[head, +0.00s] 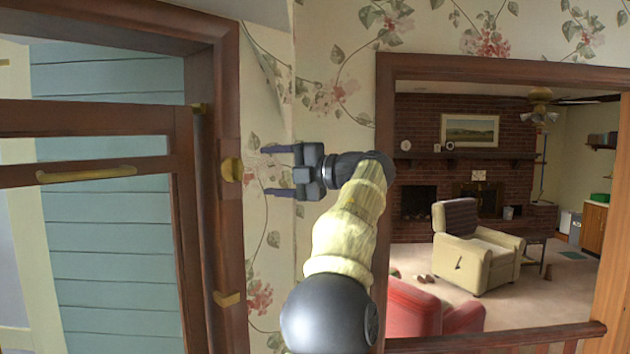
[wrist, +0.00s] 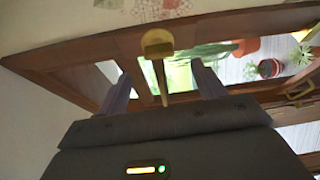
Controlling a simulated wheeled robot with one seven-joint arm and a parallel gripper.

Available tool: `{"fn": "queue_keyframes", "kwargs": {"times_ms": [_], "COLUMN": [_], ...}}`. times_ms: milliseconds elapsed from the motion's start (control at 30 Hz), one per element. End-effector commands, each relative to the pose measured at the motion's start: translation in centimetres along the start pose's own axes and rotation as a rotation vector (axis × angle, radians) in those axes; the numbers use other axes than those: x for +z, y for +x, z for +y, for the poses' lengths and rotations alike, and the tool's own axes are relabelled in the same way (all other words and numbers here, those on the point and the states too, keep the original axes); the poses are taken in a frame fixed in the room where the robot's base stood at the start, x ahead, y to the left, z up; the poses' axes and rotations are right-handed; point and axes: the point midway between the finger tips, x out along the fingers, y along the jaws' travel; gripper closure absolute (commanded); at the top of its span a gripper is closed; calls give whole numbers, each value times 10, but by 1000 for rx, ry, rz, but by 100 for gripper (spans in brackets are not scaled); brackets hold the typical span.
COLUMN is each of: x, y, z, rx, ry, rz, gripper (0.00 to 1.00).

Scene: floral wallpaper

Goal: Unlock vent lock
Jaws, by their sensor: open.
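A brass knob (head: 232,169), which looks like the vent lock, is on the dark wooden frame to the left of my gripper. In the wrist view the brass lock (wrist: 157,42) has a squarish head and a thin bar running down between my fingers. My gripper (head: 267,170) points left toward it with its two fingers spread apart. In the wrist view my gripper (wrist: 160,75) is open, one finger on either side of the bar. No finger is clearly touching it.
A wooden window or door sash (head: 182,200) with a long brass handle (head: 85,174) stands at left. A lower brass fitting (head: 228,298) is on the frame. Floral wallpaper (head: 268,230) lies behind my gripper. Potted plants (wrist: 268,68) show beyond the frame.

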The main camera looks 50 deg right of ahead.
Motion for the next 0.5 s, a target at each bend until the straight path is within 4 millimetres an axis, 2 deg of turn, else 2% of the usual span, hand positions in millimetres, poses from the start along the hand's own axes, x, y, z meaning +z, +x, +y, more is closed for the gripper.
{"fn": "queue_keyframes", "kwargs": {"times_ms": [33,300,500], "x": [1,2,1], "y": [-12,-66,-91], "z": [-3,-3,-1], "rx": [-1,-3,-3], "ry": [-2,0,0], "rz": [-6,-7,-4], "gripper": [31,31,31]}}
